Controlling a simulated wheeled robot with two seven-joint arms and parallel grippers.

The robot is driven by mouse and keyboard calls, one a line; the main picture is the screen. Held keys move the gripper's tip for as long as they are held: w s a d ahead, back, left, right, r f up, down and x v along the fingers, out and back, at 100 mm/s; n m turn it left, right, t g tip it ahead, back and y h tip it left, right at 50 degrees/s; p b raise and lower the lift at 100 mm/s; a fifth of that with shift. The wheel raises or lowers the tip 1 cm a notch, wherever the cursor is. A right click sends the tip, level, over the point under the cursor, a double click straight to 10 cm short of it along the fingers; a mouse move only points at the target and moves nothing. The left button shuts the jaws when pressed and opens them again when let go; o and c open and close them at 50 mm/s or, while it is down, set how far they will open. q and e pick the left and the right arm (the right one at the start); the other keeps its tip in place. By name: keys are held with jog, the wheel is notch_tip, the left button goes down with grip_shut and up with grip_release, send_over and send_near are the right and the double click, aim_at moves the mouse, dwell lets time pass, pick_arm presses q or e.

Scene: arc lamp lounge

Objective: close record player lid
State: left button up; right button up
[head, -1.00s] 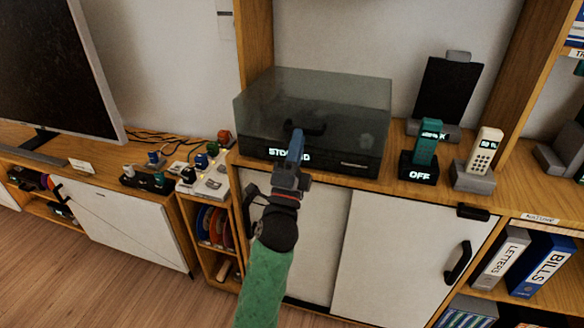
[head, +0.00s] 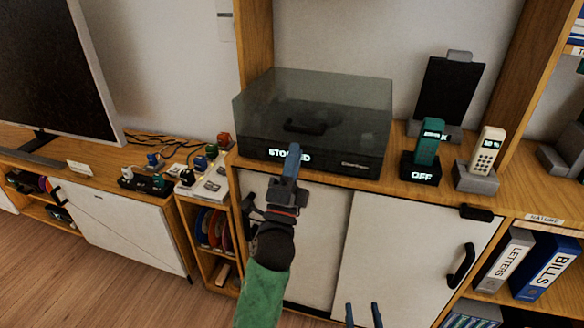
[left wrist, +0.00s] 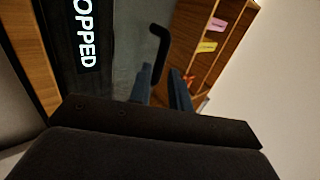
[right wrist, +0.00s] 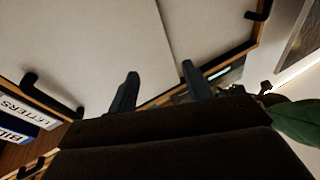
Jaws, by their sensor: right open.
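The record player (head: 340,158) is a black box on the wooden cabinet, its front display partly hidden by my left gripper. Its smoky see-through lid (head: 355,100) sits down over the base and looks closed. The dark lid handle (head: 304,127) is at the lid's front; it also shows in the left wrist view (left wrist: 161,42). My left gripper (head: 291,150) is in front of the player, below the handle and apart from it. In the left wrist view its fingers (left wrist: 159,68) are slightly apart with nothing between them. My right gripper (head: 363,307) is open and empty before the cabinet doors.
A teal handset (head: 427,142) and a cream handset (head: 486,150) stand in docks right of the player. A white power strip with plugs (head: 205,180) is at its left. Sliding doors (head: 400,255) with dark handles are below.

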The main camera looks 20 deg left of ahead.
pick_arm(q)
jog(key=shift+b+v, duration=0.35)
jog(key=shift+v, duration=0.5)
pick_arm(e)
notch_tip(320, 180, up, 10)
jog(key=t, duration=0.3)
jog(key=shift+s+d+t+y, duration=0.3)
jog(key=shift+d+y, duration=0.05)
jog(key=shift+y, duration=0.05)
jog(key=shift+f, duration=0.1)
